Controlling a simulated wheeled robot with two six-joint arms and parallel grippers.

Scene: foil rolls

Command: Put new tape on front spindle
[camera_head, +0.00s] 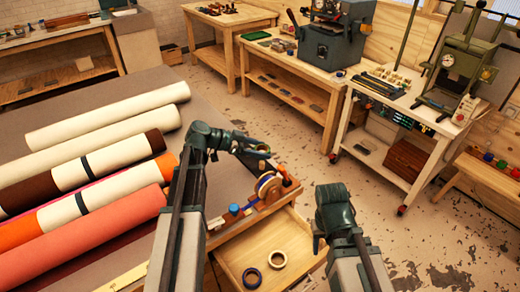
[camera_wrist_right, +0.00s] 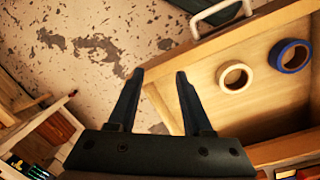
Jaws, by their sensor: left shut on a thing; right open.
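In the open drawer (camera_head: 233,262) below lie a cream tape ring (camera_head: 278,266) and a blue tape ring (camera_head: 244,280). Both show in the right wrist view, the cream ring (camera_wrist_right: 223,78) nearer the fingers than the blue ring (camera_wrist_right: 290,69). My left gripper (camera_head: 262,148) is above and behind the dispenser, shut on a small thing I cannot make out. My right gripper (camera_head: 318,240) is open and empty beside the drawer's right side; its fingers (camera_wrist_right: 159,78) show apart.
Several large foil rolls (camera_head: 100,160) lie on the table left of my left arm. A small blue cylinder (camera_head: 234,209) stands left of the dispenser. A metal handle (camera_wrist_right: 222,13) is on the drawer front. Benches with machines stand at the back; the floor between is clear.

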